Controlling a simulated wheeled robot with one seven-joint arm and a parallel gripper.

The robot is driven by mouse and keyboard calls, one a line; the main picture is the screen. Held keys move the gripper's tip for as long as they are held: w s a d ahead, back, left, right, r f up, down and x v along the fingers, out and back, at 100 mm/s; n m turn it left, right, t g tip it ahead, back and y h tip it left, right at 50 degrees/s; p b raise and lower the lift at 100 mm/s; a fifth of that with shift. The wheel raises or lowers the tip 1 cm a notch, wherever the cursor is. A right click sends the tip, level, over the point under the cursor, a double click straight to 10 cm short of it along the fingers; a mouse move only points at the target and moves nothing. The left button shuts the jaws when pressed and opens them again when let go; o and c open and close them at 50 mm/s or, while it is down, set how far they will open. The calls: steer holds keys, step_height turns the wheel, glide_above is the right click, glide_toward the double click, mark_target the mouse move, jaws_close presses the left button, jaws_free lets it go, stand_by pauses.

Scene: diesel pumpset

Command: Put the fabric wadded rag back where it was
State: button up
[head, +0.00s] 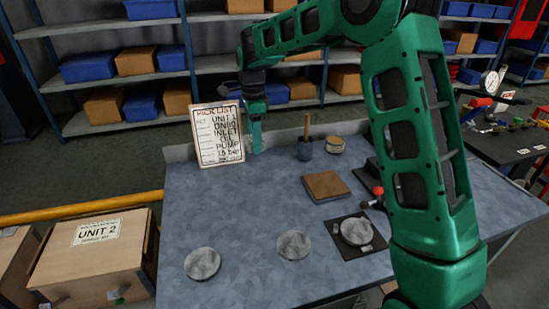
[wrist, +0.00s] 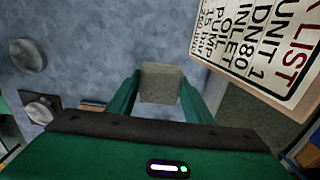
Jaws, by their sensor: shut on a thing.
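The wadded rag (wrist: 161,84) shows in the wrist view as a grey-beige, blocky bundle between the two green fingers. My gripper (wrist: 160,100) is shut on it. In the head view my gripper (head: 256,146) points down at the back edge of the blue-grey bench top (head: 240,215), just right of the pick list board. The rag is mostly hidden there by the fingers. I cannot tell whether the rag touches the bench.
The pick list board (head: 217,134) stands close on the left; it also fills the wrist view's upper right (wrist: 268,45). A pot with a wooden handle (head: 305,150) and a round tin (head: 335,145) stand right. A brown square pad (head: 326,186) and grey discs (head: 294,244) lie nearer. The bench's left middle is clear.

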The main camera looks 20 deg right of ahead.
glide_above(276, 161)
step_height(276, 161, down, 6)
steer(key=shift+r, duration=0.25)
steer(key=shift+w+f, duration=0.1)
steer(key=shift+f, duration=1.9)
steer(key=shift+f, duration=0.2)
